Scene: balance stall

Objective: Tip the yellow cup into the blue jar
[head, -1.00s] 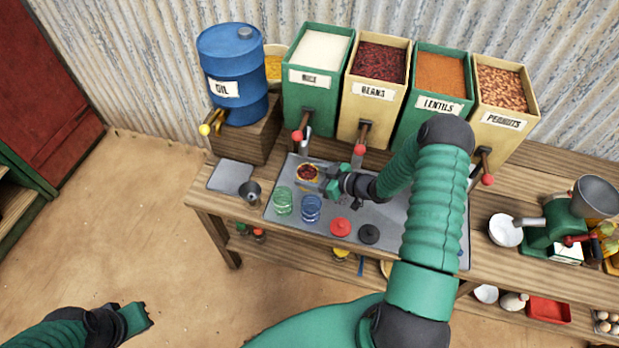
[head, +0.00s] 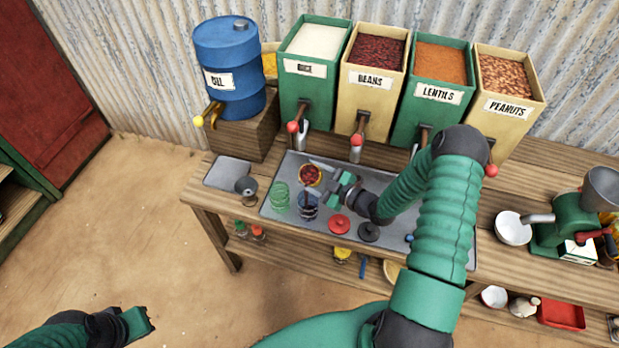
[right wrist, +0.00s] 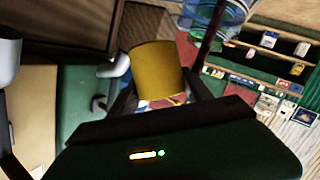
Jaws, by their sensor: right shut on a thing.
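The yellow cup (head: 310,175) has dark red beans in it and is tilted towards the blue jar. My right gripper (head: 336,186) is shut on it; the cup fills the space between the fingers in the right wrist view (right wrist: 157,70). The blue jar (head: 307,212) stands on the grey tray just below the cup, and dark red stuff shows at its mouth. In the right wrist view a dark stream (right wrist: 212,35) runs beside the cup towards a clear bluish jar (right wrist: 232,10). My left gripper (head: 143,320) is low at the left, away from the table; its jaws are unclear.
A green jar (head: 280,198) stands left of the blue one on the grey tray (head: 272,214). A red lid (head: 339,224) and a black lid (head: 369,232) lie to the right. A metal funnel (head: 246,187) is at the left. Dispensers with spouts stand behind.

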